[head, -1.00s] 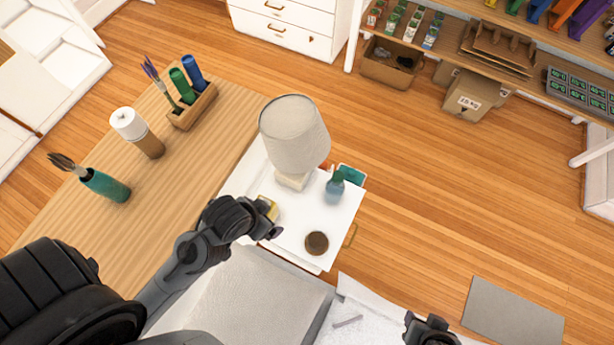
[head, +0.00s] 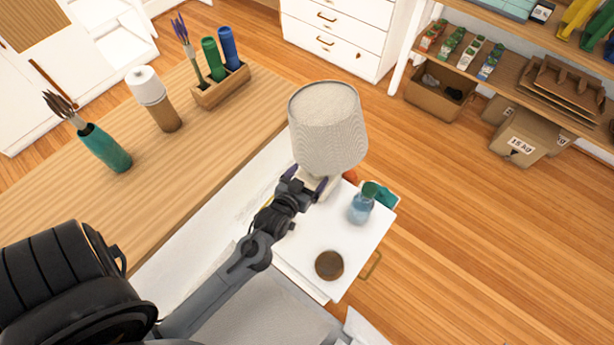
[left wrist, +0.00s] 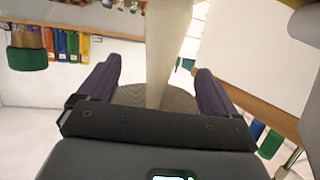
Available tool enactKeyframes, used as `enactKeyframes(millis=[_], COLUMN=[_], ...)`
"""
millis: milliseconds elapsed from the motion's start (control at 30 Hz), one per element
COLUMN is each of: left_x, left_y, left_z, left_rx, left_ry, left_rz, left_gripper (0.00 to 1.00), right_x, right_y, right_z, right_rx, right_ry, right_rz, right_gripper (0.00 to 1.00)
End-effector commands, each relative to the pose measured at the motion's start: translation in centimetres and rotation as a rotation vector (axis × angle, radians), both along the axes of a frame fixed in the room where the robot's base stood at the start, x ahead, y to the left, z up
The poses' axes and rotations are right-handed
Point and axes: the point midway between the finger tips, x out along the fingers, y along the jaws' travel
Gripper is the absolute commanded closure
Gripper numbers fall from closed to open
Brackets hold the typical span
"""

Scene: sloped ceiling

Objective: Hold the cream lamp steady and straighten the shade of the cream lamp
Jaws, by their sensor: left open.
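The cream lamp stands on a small white table (head: 300,245) in the head view. Its grey-white fabric shade (head: 328,130) sits at the top and looks tilted relative to the base; the cream body below (head: 322,188) is partly hidden by my gripper. My left gripper (head: 305,182) is open at the lamp body, just under the shade, with one purple finger on each side. In the left wrist view, the cream lamp body (left wrist: 167,45) rises between the two spread fingers (left wrist: 155,82), with a gap on both sides. Part of the grey shade (left wrist: 180,98) shows behind them. My right gripper is not in view.
A blue bottle (head: 361,207) stands close right of the lamp, and a dark round object (head: 329,265) lies at the table's front. A wooden desk (head: 200,150) on the left holds a teal brush cup (head: 104,148), a white-topped jar (head: 153,98) and a wooden holder (head: 220,85).

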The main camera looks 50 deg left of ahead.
Motion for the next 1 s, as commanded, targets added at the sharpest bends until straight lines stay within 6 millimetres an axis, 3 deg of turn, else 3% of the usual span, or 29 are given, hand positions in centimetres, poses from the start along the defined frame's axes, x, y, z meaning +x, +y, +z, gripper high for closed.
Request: enactKeyframes(millis=[267, 700, 1000], left_x=[1.6, 7.5, 9.7], left_y=[0.9, 2.8, 3.6], left_z=[-0.3, -2.2, -2.9], left_rx=[0.013, 0.012, 0.013], left_ry=[-0.034, -0.032, -0.032], left_rz=[0.019, 0.019, 0.018], left_gripper=[0.08, 0.08, 0.08], right_x=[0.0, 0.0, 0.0], right_y=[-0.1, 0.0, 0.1], right_z=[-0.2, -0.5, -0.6], right_rx=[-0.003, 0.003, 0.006], right_ry=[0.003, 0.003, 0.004], right_rz=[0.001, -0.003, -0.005], right_gripper=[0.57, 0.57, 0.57])
